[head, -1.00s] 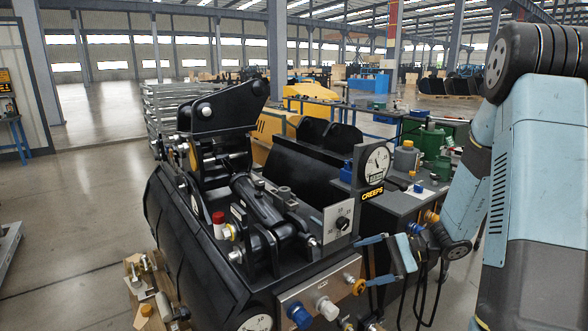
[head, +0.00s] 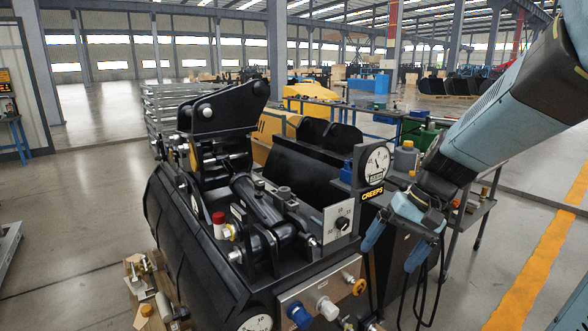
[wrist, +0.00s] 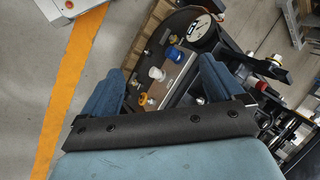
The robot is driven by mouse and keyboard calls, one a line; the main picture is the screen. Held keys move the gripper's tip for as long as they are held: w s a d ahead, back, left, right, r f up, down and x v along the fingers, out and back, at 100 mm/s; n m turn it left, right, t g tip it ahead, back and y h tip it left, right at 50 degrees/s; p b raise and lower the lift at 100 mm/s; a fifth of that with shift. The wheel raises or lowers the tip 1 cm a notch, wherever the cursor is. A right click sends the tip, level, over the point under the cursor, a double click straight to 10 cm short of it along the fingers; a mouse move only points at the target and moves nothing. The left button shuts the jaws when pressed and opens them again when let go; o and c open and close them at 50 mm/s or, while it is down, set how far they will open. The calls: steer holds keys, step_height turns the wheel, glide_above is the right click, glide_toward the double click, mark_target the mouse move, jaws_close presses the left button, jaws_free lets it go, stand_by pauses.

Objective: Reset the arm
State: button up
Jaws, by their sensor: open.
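My gripper (head: 392,254) hangs at the end of my blue-grey arm, to the right of the black coupler machine (head: 190,240) in the head view. Its two blue fingers are spread apart with nothing between them. In the wrist view my gripper (wrist: 155,88) shows its fingers on either side of the machine's front panel.
A dial gauge (head: 376,161) stands on the machine near my gripper. Black hoses hang below my gripper. A grey workbench (head: 480,206) with bottles stands behind my arm. Open floor with a yellow line (head: 545,262) lies to the right.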

steer(key=s+d+r+n+t+h, duration=0.1)
steer(key=s+d+r+t+h, duration=0.1)
steer(key=s+r+t, duration=0.1)
steer(key=s+d+r+t+h, duration=0.2)
steer(key=s+r, duration=0.2)
steer(key=r, duration=0.2)
steer(key=shift+r+n+t+h, duration=0.3)
steer(key=shift+n+t+h, duration=0.1)
